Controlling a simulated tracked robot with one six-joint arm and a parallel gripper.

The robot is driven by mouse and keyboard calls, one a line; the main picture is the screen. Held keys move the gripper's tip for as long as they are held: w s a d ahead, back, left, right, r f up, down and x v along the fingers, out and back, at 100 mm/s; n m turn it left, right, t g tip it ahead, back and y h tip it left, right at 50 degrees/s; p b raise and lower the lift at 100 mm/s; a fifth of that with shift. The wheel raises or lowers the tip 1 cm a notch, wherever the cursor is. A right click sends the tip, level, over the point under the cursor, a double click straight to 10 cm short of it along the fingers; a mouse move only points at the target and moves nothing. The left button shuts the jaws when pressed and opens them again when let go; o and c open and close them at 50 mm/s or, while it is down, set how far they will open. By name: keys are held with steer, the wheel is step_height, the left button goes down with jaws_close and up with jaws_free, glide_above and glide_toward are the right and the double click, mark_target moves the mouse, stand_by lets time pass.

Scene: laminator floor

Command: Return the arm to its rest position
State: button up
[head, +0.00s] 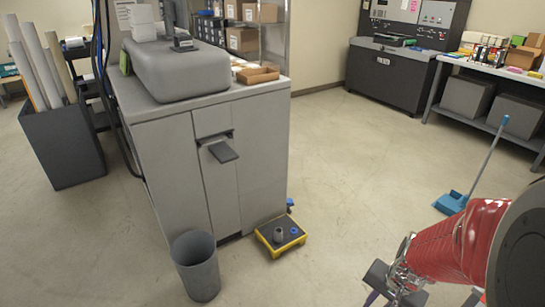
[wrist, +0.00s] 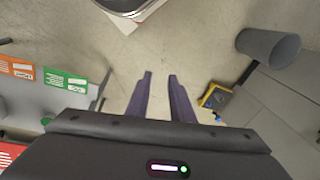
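My arm, in a red sleeve, reaches in at the lower right of the head view. My gripper (head: 390,290) shows there at the bottom edge, above the floor and partly cut off. In the wrist view my gripper (wrist: 160,78) has two dark purple fingers apart, with bare floor between them. It is open and holds nothing.
A blue dustpan (head: 452,202) lies right, near a workbench (head: 490,72). A black machine (head: 390,75) stands behind. The middle floor is clear.

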steer(key=s+a+r+n+t, duration=0.2)
steer(key=a+r+n, duration=0.2)
steer(key=r, duration=0.7)
steer(key=s+a+r+n+t, duration=0.1)
steer(key=s+a+r+n, duration=0.1)
steer(key=a+r+n, duration=0.3)
steer(key=a+r, duration=0.3)
steer(key=r, duration=0.3)
steer(key=shift+s+a+t+h, duration=0.15)
steer(key=shift+s+t+h, duration=0.15)
steer(key=shift+s+t, duration=0.1)
